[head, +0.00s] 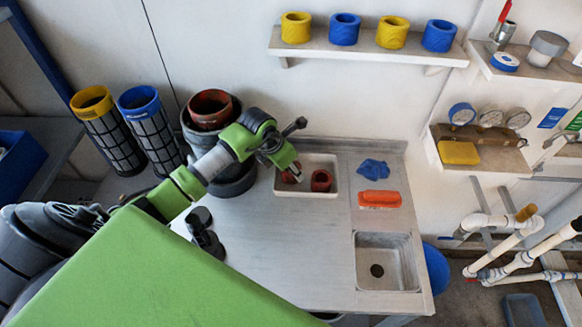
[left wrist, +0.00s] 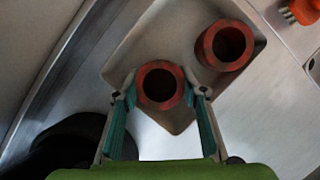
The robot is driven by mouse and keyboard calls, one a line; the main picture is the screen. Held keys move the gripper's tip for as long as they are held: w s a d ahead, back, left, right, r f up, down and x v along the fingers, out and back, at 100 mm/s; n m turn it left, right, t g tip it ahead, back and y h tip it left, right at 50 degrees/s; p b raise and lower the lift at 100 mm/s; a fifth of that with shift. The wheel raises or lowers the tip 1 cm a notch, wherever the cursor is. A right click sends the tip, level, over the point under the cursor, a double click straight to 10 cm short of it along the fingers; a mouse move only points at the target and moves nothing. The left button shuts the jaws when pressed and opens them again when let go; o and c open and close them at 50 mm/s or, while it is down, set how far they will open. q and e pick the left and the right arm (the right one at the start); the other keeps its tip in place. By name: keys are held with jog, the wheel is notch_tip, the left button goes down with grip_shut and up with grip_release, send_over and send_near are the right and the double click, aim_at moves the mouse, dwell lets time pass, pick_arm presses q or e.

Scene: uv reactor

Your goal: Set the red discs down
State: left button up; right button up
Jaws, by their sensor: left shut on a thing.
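A red disc, a thick ring with a round hole, is between the fingers of my left gripper (head: 289,173). In the left wrist view the gripper (left wrist: 160,95) has a fingertip on each side of this held disc (left wrist: 158,65). The held disc is over the left part of a white tray (head: 306,193) on the metal table; I cannot tell whether it touches the tray floor. A second red disc (head: 321,187) sits in the tray to its right, and it also shows in the left wrist view (left wrist: 204,52).
A blue cloth (head: 373,168) and an orange brush (head: 379,199) lie right of the tray. A sink (head: 388,275) is at the table's front right. Dark stacked pots (head: 235,184) stand left of the tray. The table's middle is clear.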

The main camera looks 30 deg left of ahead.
pick_arm(q)
jog(key=shift+f, duration=0.2)
jog(key=o, duration=1.1)
jog(key=shift+r, duration=0.1)
jog(key=b+v, duration=0.1)
jog(key=v, duration=1.1)
jog(key=shift+b, duration=0.35)
